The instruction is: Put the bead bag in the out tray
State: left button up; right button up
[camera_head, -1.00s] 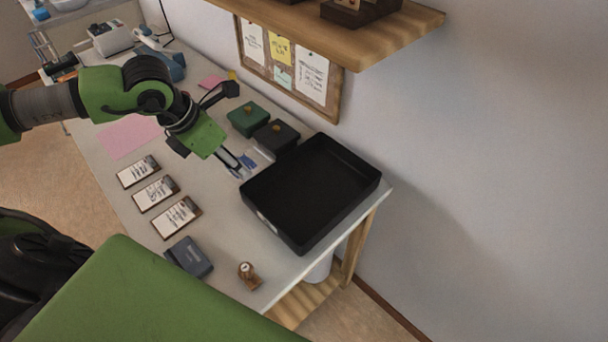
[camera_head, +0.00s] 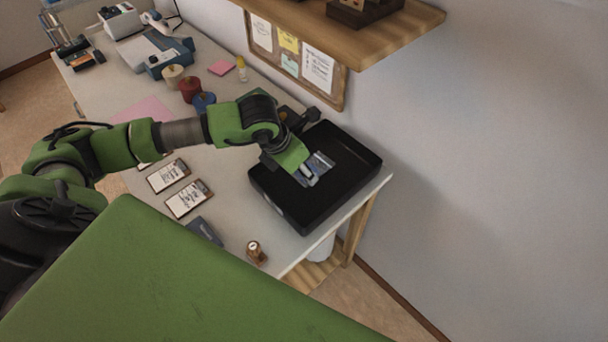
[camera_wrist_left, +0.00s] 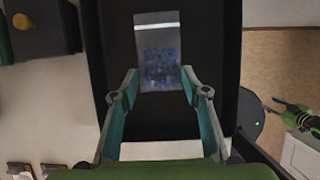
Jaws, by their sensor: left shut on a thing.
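The bead bag (camera_head: 319,164) is a clear flat bag with blue beads and a pale top strip. It also shows in the left wrist view (camera_wrist_left: 158,55). My left gripper (camera_head: 308,173) is shut on the bag, with the fingers at its near end in the left wrist view (camera_wrist_left: 158,82). The black out tray (camera_head: 296,205) is at the desk's right end, and the bag is over its inside. I cannot tell whether the bag touches the tray floor. What seems to be my right gripper (camera_wrist_left: 284,105) shows small at the right of the left wrist view.
Cards in frames (camera_head: 187,199), a dark grey box (camera_head: 205,231) and a wooden stamp (camera_head: 256,252) lie left of and in front of the tray. Red (camera_head: 190,89) and blue (camera_head: 204,102) lidded pots stand farther back. A wooden shelf (camera_head: 400,25) overhangs the wall side.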

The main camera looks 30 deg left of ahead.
pick_arm(q)
jog(key=shift+w+d+f, duration=0.1)
jog(key=shift+d+f, duration=0.1)
jog(key=shift+f, duration=0.1)
notch_tip(320, 180, down, 3)
jog(key=shift+d+f+p, duration=0.15)
jog(key=shift+p, duration=0.15)
jog(key=shift+f, duration=0.1)
jog(key=o, duration=1)
jog(key=shift+o, duration=0.2)
pick_arm(e)
jog(key=shift+s+d+r, duration=0.3)
jog(key=shift+s+d, duration=0.2)
jog(key=shift+s, duration=0.2)
jog(key=shift+w, duration=0.1)
pick_arm(q)
jog(key=shift+r, duration=0.6)
jog(key=b+v, duration=0.1)
jog(key=v, duration=1)
jog(key=shift+b, duration=0.35)
pick_arm(e)
jog(key=shift+w+a+f, duration=0.1)
jog(key=shift+a+f, duration=0.1)
jog(key=shift+f, duration=0.6)
pick_arm(q)
jog(key=shift+f, duration=0.1)
